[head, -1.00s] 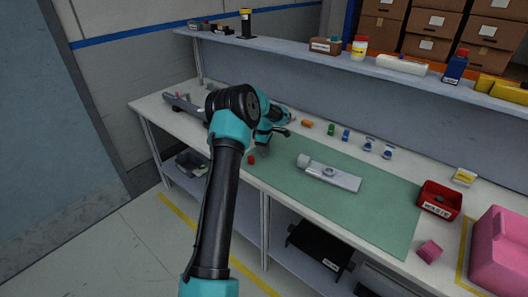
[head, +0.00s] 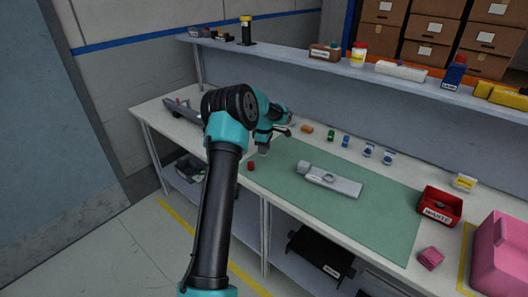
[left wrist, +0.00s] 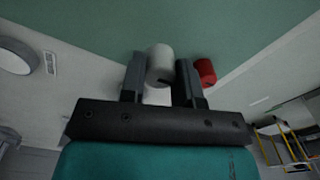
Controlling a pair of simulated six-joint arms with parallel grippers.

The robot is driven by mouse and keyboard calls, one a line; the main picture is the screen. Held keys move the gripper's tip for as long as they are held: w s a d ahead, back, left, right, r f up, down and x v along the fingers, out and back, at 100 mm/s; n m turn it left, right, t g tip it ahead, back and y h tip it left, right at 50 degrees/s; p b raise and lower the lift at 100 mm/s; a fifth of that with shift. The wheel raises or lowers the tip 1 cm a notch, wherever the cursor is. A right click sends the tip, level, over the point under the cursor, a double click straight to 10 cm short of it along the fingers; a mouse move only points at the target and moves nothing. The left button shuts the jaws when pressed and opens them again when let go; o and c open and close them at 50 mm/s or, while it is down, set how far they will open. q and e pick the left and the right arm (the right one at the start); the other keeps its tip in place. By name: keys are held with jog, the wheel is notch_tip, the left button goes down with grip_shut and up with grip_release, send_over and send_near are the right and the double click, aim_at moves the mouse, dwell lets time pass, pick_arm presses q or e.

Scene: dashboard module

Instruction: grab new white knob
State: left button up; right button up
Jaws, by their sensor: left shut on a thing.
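In the left wrist view, a white knob (left wrist: 160,63) sits between the two dark fingers of my left gripper (left wrist: 161,82), which is shut on it. A red knob (left wrist: 206,71) stands just outside the right finger; it also shows in the head view (head: 250,167) near the bench's front edge. In the head view my left gripper (head: 263,149) points down by the left end of the green mat, and the white knob cannot be made out there. A light grey module (head: 335,184) with a round part on top lies on the mat. My right gripper is not in view.
Orange (head: 307,129), green (head: 331,135) and blue (head: 346,141) small parts line the back of the bench. A red waste bin (head: 439,207) and a pink case (head: 500,250) stand at the right. The green mat (head: 370,225) is mostly clear around the module.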

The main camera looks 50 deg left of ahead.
pick_arm(q)
jog(key=s+d, duration=0.3)
jog(key=d, duration=0.1)
jog(key=s+d+r, duration=0.1)
jog(key=s+d, duration=0.6)
jog(key=shift+d+r, duration=0.15)
jog(key=shift+d, duration=0.15)
dwell(0.4)
